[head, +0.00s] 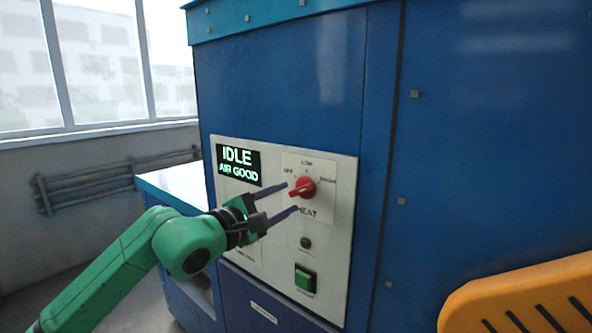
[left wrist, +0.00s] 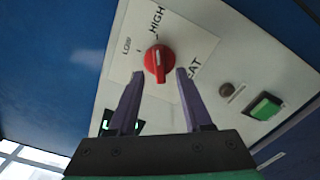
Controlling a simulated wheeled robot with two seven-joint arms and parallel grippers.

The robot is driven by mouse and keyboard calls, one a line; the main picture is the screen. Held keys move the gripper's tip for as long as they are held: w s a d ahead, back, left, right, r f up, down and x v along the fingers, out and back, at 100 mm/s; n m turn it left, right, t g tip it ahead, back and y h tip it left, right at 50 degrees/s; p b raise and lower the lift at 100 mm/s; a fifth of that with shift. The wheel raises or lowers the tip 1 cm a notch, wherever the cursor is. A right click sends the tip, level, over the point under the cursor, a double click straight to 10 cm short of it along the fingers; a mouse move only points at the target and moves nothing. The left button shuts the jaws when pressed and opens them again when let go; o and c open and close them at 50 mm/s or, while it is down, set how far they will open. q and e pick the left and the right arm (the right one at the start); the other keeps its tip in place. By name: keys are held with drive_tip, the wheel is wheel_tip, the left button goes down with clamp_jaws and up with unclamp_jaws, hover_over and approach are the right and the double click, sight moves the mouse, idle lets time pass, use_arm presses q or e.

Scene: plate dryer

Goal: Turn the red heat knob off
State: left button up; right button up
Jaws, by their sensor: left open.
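The red heat knob (head: 304,188) sits on a white control panel (head: 338,222) on the blue machine. OFF, LOW and HIGH are printed around it, with HEAT below. In the left wrist view the knob (left wrist: 158,64) has a raised ridge, one end of which appears to point toward HIGH. My left gripper (head: 292,197) is open, its two dark fingers reaching toward the knob. In the left wrist view the fingertips of my left gripper (left wrist: 160,74) lie on either side of the knob's lower part; whether they touch it is unclear. My right gripper is not in view.
The panel's display (head: 239,163) reads IDLE, AIR GOOD. Below the knob are a small dark round button (head: 306,243) and a green push button (head: 305,278). A yellow slotted object (head: 525,300) is at lower right. Windows and wall pipes are at left.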

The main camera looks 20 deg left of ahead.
sight(298, 193)
use_arm(q)
drive_tip(key=x, duration=0.1)
drive_tip(key=p+x, duration=0.1)
drive_tip(key=x, duration=0.1)
drive_tip(key=shift+w+r, duration=0.25)
drive_tip(key=shift+w+d+f, duration=0.1)
drive_tip(key=shift+w+f, duration=0.15)
drive_tip(key=shift+w, duration=0.1)
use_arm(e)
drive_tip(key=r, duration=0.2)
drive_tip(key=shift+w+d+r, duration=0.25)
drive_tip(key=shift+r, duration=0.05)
use_arm(q)
clamp_jaws()
drive_tip(key=shift+f, duration=0.1)
